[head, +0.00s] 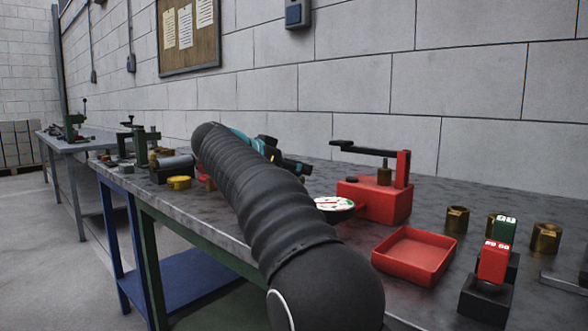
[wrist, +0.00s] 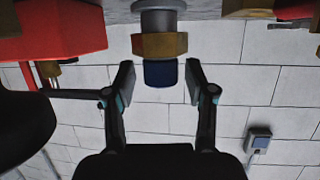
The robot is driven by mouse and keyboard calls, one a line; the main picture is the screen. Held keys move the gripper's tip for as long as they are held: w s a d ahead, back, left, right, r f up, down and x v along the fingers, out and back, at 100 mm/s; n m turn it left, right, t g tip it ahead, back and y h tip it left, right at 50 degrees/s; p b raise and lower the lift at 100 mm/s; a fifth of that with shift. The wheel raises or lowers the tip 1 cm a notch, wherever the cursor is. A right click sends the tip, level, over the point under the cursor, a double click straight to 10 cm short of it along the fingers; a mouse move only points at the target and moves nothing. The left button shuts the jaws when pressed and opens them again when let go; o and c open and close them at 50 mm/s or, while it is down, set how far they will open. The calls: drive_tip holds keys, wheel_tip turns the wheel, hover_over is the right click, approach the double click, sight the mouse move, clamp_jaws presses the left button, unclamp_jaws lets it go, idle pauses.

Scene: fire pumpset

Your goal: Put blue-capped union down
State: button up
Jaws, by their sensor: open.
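The blue-capped union (wrist: 160,45) shows in the wrist view, where the bench is at the top of the picture. It has a brass hex body, a dark blue cap (wrist: 160,73) and a grey cylindrical part against the bench surface. My gripper (wrist: 159,84) is open, with one finger on each side of the blue cap and a visible gap on both sides. In the head view my arm hides the union and most of my gripper; only part of the gripper (head: 284,158) shows behind the arm.
An empty red tray (head: 413,255), brass fittings (head: 457,219) and a black block (head: 487,297) with a red tag lie to the right. A yellow ring (head: 179,182) is at left. The wall is behind.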

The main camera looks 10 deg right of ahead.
drive_tip(key=p+v, duration=0.2)
drive_tip(key=v, duration=0.9)
drive_tip(key=shift+a+r, duration=0.1)
drive_tip(key=shift+s+a+r, duration=0.1)
drive_tip(key=shift+s+a, duration=0.1)
drive_tip(key=shift+a, duration=0.15)
